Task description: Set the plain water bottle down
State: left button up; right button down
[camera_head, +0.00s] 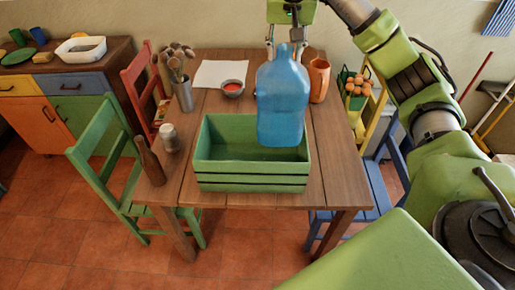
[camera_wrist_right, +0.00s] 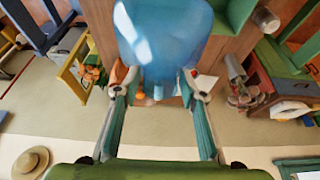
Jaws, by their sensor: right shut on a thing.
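The plain water bottle (camera_head: 283,100) is large, blue and translucent, and hangs upright above the right part of the green crate in the head view. My right gripper (camera_head: 286,42) is shut on its neck from above. In the right wrist view, the bottle (camera_wrist_right: 163,35) fills the top middle, with the right gripper's fingers (camera_wrist_right: 163,92) on either side of its neck. The green crate (camera_head: 252,180) stands on the wooden table, and the bottle hides part of its interior. Whether the bottle's base is inside the crate or above it, I cannot tell. My left gripper is not in view.
On the table (camera_head: 330,160) are a brown bottle (camera_head: 149,160), a jar (camera_head: 169,138), a utensil holder (camera_head: 183,95), a small red-filled bowl (camera_head: 233,88), white paper (camera_head: 220,73) and an orange jug (camera_head: 319,80). Bare tabletop shows right of the crate. Chairs stand around the table.

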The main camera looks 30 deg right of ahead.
aim_at(284, 73)
jog(key=f, duration=0.2)
jog(key=s+f+p, duration=0.1)
jog(key=f, duration=0.1)
jog(key=a+f, duration=0.1)
jog(key=f, duration=0.2)
jog(key=shift+s+p, duration=0.25)
jog(key=shift+p, duration=0.15)
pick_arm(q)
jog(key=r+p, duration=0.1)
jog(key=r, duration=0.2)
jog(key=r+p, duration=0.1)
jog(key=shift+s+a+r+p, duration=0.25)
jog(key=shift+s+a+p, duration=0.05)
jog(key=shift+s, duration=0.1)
pick_arm(e)
notch_tip(284, 73, down, 10)
jog(key=shift+w+d, duration=0.25)
jog(key=shift+w, duration=0.05)
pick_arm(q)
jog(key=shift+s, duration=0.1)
pick_arm(e)
jog(key=shift+f, duration=0.15)
jog(key=c, duration=1.3)
grip_release()
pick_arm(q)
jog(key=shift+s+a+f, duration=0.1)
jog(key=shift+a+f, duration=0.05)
